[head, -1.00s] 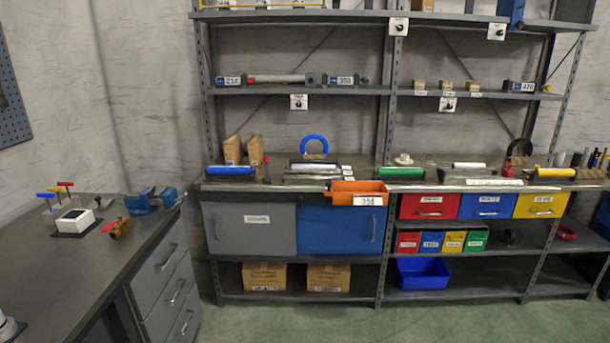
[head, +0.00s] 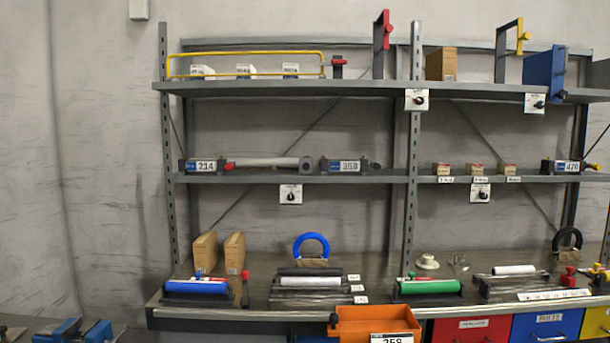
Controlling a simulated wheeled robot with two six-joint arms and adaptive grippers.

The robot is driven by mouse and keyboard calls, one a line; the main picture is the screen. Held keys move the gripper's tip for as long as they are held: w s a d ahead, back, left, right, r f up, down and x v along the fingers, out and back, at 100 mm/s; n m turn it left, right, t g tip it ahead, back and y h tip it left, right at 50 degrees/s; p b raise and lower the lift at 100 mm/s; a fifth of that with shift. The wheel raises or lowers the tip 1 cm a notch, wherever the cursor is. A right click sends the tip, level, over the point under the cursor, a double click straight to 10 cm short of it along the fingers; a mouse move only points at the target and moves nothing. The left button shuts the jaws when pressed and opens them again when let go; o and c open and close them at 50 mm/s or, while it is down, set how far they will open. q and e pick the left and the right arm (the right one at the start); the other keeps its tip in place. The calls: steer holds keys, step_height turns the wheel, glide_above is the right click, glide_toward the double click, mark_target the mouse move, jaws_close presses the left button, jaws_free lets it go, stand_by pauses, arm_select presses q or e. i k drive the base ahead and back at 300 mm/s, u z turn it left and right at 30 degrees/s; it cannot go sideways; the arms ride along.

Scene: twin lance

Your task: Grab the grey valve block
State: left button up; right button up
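No grey valve block can be made out in the head view now. The left workbench shows only as a sliver at the bottom left, with part of a blue vise (head: 82,331) on it. Neither of my grippers is in view.
A metal shelf unit stands ahead, with a grey worktop (head: 240,305) holding blue (head: 196,288) and green (head: 430,287) rollers, a blue ring (head: 311,240) and two cardboard boxes. An orange bin (head: 376,322) juts out in front. Labelled blocks (head: 345,165) sit on the middle shelf.

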mark_target(306, 162)
steer(key=k, duration=0.3)
steer(key=u, duration=0.7)
steer(key=i, duration=1.25)
steer(key=z, duration=1.1)
steer(key=i, duration=0.75)
steer(key=z, duration=0.85)
